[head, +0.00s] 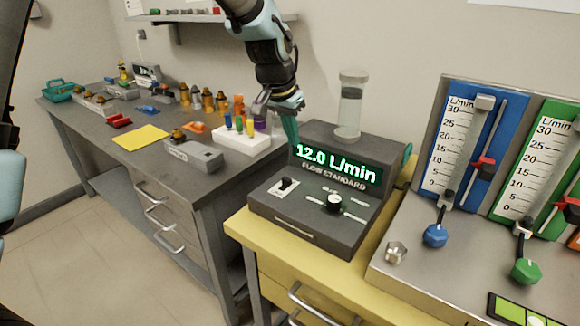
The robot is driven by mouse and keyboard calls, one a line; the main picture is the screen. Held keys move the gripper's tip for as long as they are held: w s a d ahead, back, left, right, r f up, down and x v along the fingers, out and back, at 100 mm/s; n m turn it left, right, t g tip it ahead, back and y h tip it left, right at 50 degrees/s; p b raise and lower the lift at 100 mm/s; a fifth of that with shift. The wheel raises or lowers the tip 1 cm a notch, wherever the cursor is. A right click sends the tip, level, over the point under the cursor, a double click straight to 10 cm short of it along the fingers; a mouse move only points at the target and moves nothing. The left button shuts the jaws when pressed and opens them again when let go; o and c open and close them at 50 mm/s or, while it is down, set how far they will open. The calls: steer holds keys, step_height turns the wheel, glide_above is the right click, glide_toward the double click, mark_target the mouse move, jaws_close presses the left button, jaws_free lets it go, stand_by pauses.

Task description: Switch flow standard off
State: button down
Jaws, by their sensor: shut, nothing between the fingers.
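The flow standard (270,222) is a dark grey box on a yellow-topped bench. Its green display (336,163) reads 12.0 L/min. A clear cylinder (350,105) stands on top of the box. My gripper (293,138) comes down from above, shut and empty, with teal fingers just left of the display and above and behind the toggle switch. I cannot tell whether it touches the box.
On the right, a metal unit carries blue (458,140) and green (536,160) flow gauges with valve knobs. A grey bench (100,165) on the left holds a white rack (245,138) of colored pieces close to my gripper. The space in front of the panel is clear.

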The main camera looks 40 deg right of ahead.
mark_target(287, 181)
steer(key=p+x, duration=0.2)
steer(key=x, duration=0.7)
steer(key=shift+f+p, duration=0.15)
steer(key=shift+p, duration=0.15)
steer(key=shift+a+f+p, duration=0.15)
steer(key=shift+f+p, duration=0.05)
steer(key=shift+p, duration=0.15)
steer(key=shift+s+a+p, duration=0.15)
steer(key=shift+a+p, duration=0.05)
steer(key=shift+a, duration=0.4)
steer(key=shift+s+a+p, duration=0.2)
steer(key=shift+a, duration=0.4)
steer(key=shift+s+a+f, duration=0.1)
steer(key=shift+s+a, duration=0.05)
steer(key=shift+a, duration=0.3)
